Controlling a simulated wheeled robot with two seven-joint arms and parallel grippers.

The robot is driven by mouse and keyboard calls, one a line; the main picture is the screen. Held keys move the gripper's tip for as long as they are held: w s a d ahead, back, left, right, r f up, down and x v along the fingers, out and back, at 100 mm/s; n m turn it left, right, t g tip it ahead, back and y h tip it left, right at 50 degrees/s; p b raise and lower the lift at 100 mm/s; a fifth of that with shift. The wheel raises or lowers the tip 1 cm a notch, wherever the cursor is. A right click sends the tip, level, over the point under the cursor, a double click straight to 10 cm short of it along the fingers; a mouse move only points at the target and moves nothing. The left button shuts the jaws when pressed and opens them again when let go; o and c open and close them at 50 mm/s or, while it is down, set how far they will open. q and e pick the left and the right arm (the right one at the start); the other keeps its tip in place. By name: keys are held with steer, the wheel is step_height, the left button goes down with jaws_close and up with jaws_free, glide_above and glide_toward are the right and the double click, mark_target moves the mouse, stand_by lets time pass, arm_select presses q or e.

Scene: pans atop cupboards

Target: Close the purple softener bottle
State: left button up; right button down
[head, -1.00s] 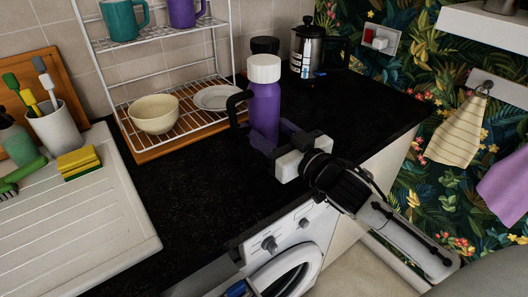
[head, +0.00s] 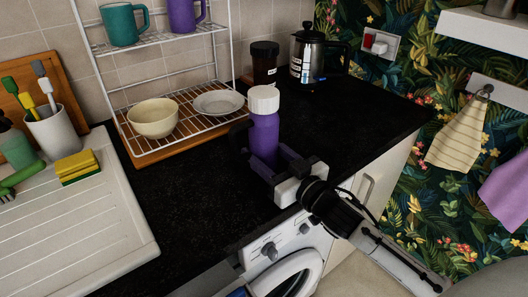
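The purple softener bottle (head: 264,137) stands about upright near the middle of the head view, over the black worktop. Its white cap (head: 263,99) sits on top; I cannot tell how tightly. The bottle's base is partly hidden by the fingers. My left gripper is not in view.
A wire rack (head: 180,152) with a bowl (head: 153,117), plate (head: 219,103) and mugs stands behind left. A dark jar (head: 264,62) and a French press (head: 307,57) stand at the back. A sink drainer (head: 80,225) is left; clear worktop lies between.

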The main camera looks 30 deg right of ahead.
steer(key=c, duration=0.8)
jaws_free()
steer(key=shift+f, duration=0.15)
steer(key=shift+c, duration=0.2)
steer(key=s, duration=0.3)
steer(key=s+d, duration=0.1)
steer(key=s, duration=0.2)
steer(key=s+b, duration=0.1)
steer(key=s, duration=0.3)
steer(key=shift+s+d, duration=0.1)
steer(key=shift+d, duration=0.1)
steer(key=shift+s+d+r, duration=0.15)
steer(key=shift+s+r, duration=0.05)
steer(key=shift+s, duration=0.65)
